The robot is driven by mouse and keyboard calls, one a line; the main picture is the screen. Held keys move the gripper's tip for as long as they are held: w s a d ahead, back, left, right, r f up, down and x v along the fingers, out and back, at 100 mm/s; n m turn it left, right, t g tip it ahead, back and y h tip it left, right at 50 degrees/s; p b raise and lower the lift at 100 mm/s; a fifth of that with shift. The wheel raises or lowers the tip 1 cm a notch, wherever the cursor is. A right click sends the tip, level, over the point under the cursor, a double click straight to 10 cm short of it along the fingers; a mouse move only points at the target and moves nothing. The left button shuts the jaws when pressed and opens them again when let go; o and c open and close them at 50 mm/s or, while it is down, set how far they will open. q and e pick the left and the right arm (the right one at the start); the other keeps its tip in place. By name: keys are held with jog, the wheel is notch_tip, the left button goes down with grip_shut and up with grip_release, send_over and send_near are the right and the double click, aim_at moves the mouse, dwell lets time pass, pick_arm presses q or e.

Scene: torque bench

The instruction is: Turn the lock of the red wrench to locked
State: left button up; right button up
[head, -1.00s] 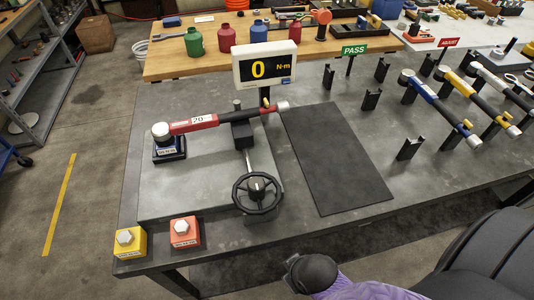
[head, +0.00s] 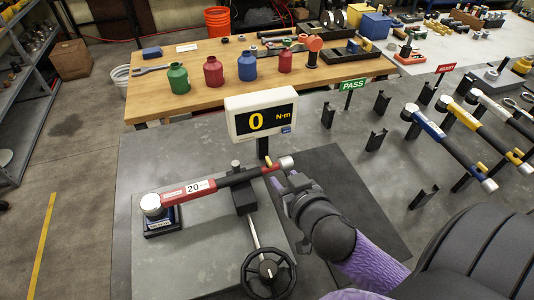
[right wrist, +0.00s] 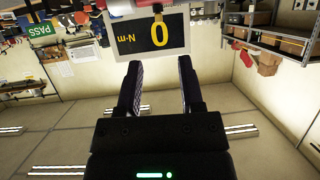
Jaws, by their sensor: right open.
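The red wrench (head: 200,187) lies across the bench fixture, its head on a dark block (head: 163,220) at left and its handle on a black support (head: 245,197). Its small yellow lock (head: 269,164) sits near the grey end cap (head: 287,163). My right gripper (head: 286,178) is just below and right of that cap, seemingly apart from it; its fingertips are hard to make out there. In the right wrist view its two fingers (right wrist: 158,65) are spread with nothing between them. A grey and red piece at that view's top edge may be the wrench. My left gripper is not in view.
The torque display (head: 260,120) reads 0 behind the wrench. A black handwheel (head: 268,272) stands in front. A dark mat (head: 340,165) lies partly under my right arm. A blue wrench (head: 445,145) and others rest on stands at right, by the PASS sign (head: 354,85).

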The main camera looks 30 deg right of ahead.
aim_at(269, 161)
jog(key=b+x, duration=0.1)
jog(key=x, duration=0.7)
jog(key=shift+f, duration=0.15)
jog(key=shift+c, duration=0.2)
grip_shut()
